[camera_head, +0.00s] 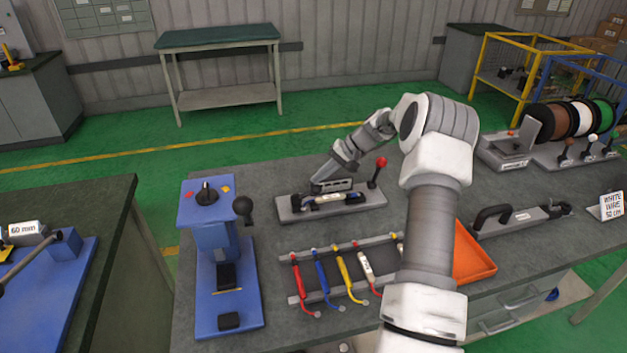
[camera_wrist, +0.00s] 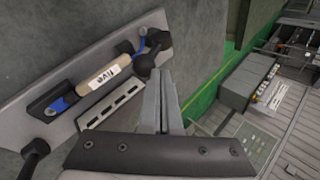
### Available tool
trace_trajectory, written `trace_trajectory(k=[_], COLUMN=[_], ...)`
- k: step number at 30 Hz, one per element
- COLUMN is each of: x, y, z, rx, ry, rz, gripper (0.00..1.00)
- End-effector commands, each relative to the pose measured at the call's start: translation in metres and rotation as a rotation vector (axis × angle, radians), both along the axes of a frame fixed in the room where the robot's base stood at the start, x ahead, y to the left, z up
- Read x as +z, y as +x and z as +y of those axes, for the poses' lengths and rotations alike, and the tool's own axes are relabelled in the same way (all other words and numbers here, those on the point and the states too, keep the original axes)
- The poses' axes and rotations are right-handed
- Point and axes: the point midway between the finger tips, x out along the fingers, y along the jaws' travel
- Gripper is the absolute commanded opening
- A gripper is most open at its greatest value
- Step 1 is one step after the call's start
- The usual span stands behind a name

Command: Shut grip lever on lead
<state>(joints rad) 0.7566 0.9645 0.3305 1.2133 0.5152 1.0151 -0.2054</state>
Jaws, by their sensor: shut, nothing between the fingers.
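A grey fixture (camera_head: 290,208) on the workbench holds a pale piece labelled "five" (camera_wrist: 109,77) with a blue lead (camera_wrist: 142,46) at its upper-right end in the wrist view. A small black lever with a rounded end (camera_wrist: 147,66) stands beside that lead, just beyond my fingertips. My gripper (camera_wrist: 160,76) has its fingers together and empty, close to this lever; contact cannot be told. In the head view my gripper (camera_head: 316,186) is low over the fixture's left part and hides some of it. A red-knobbed lever (camera_head: 381,162) stands upright at the fixture's right end.
A blue press (camera_head: 228,285) stands left of the fixture. A rack of coloured leads (camera_head: 342,270) lies in front, with an orange tray (camera_head: 470,255) to its right. A black-handled tool (camera_head: 520,216) and wire spools (camera_head: 557,122) are farther right.

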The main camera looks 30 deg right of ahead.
Motion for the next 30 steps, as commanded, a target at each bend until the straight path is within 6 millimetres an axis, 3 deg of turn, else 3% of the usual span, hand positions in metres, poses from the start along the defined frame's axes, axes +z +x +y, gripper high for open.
trace_trajectory(k=[1, 10, 30], x=[-0.009, -0.024, -0.035], y=[-0.001, -0.003, -0.006], z=[-0.005, -0.017, -0.023], rx=[-0.005, -0.003, -0.002], ry=[0.043, 0.248, 0.237], rz=[-0.008, -0.050, -0.042], gripper=[0.00, 0.00, 0.00])
